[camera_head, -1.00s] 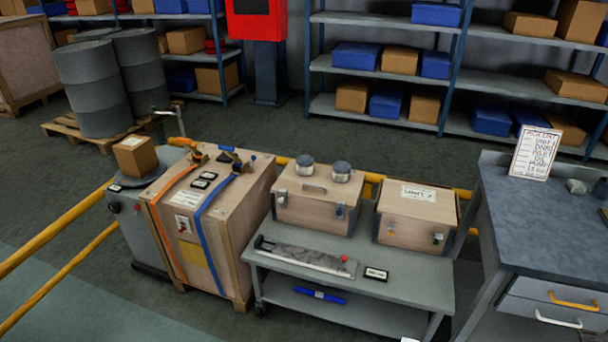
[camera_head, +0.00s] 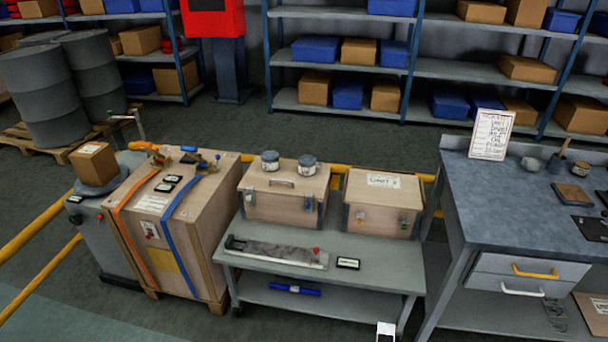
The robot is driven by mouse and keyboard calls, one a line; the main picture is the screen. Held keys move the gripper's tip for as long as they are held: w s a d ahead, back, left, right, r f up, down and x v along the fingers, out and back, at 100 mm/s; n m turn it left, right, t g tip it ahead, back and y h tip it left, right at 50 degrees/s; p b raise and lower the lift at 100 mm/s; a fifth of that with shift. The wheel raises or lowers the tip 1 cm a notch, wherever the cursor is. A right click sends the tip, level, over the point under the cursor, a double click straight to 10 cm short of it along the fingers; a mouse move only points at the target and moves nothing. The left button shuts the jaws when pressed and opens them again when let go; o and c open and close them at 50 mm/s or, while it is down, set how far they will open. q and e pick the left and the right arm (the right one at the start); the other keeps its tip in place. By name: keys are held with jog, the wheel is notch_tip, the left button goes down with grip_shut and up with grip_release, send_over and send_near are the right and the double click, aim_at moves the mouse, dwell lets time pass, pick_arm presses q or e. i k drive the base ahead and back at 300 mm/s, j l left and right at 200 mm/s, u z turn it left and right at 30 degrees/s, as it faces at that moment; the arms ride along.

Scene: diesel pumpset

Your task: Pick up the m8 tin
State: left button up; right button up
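Two small round tins with dark lids stand on the lid of the left wooden box (camera_head: 285,207). The left tin (camera_head: 270,161) and the right tin (camera_head: 307,166) both have pale labels, too small to read, so I cannot tell which is the m8 tin. They stand upright, a short gap apart, near the box's back edge. Neither of my grippers can be made out in the view; a small white piece at the bottom edge is unclear.
The boxes stand on a grey cart (camera_head: 385,265) with a metal tool-like item (camera_head: 277,252) and a small label plate (camera_head: 348,263) in front. A second wooden box (camera_head: 383,203) is beside them. A strapped crate (camera_head: 178,225) stands left, a workbench (camera_head: 500,205) right.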

aim_at(307, 162)
jog(key=i+j+z, duration=0.15)
jog(key=i+z, duration=0.2)
jog(key=i, duration=0.15)
jog(key=i+j+z, duration=0.3)
jog(key=i, duration=0.25)
jog(key=i+j+z, duration=0.35)
jog(key=i, duration=0.1)
